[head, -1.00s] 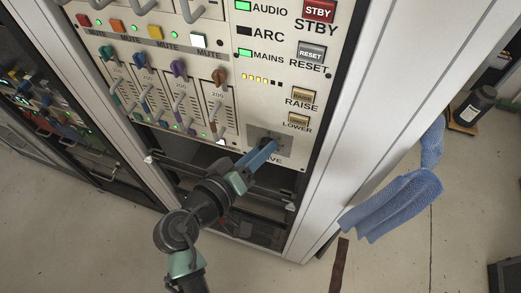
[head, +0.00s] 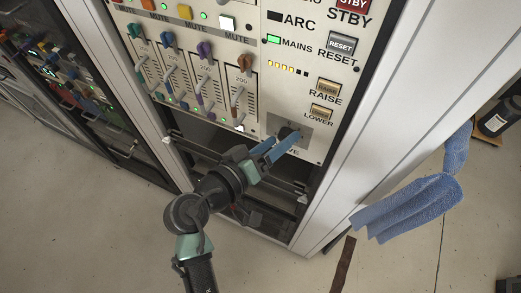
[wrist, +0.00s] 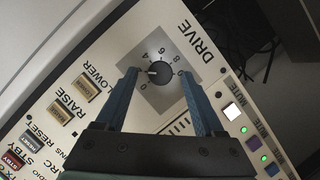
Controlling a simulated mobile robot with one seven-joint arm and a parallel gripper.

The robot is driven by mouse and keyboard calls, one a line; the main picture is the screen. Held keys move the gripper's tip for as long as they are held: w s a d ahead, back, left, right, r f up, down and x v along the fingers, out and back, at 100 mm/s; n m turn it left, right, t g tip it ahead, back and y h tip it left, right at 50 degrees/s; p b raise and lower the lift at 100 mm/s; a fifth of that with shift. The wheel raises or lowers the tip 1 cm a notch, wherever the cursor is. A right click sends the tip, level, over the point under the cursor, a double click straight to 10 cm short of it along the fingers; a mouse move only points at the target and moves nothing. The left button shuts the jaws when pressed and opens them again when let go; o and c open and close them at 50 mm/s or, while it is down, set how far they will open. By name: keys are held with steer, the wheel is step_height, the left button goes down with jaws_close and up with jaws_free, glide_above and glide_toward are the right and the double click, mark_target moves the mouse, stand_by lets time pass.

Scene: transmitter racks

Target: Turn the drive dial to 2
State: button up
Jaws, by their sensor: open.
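The drive dial (wrist: 161,74) is a round black knob on a grey square plate in the wrist view. Numbers ring it and DRIVE is printed beside it. A white mark on the knob points left in that view, toward the low-number side; I cannot read the exact number. My gripper (wrist: 159,85) is open, with one blue finger on each side of the dial and gaps showing between. In the head view my gripper (head: 279,147) reaches the plate (head: 315,133) at the panel's lower right, and its fingers partly hide the knob. I cannot tell whether the fingertips touch the plate.
RAISE (head: 327,87) and LOWER (head: 321,112) buttons sit just above the dial. Sliders with coloured knobs (head: 204,50) stand to the left. A white rack post (head: 385,110) borders the panel on the right. A blue cloth (head: 410,208) hangs beyond it.

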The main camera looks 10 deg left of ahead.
steer(key=b+v, duration=0.2)
steer(key=v, duration=1)
steer(key=shift+s, duration=0.2)
steer(key=shift+s+a+f, duration=0.1)
steer(key=shift+a, duration=0.1)
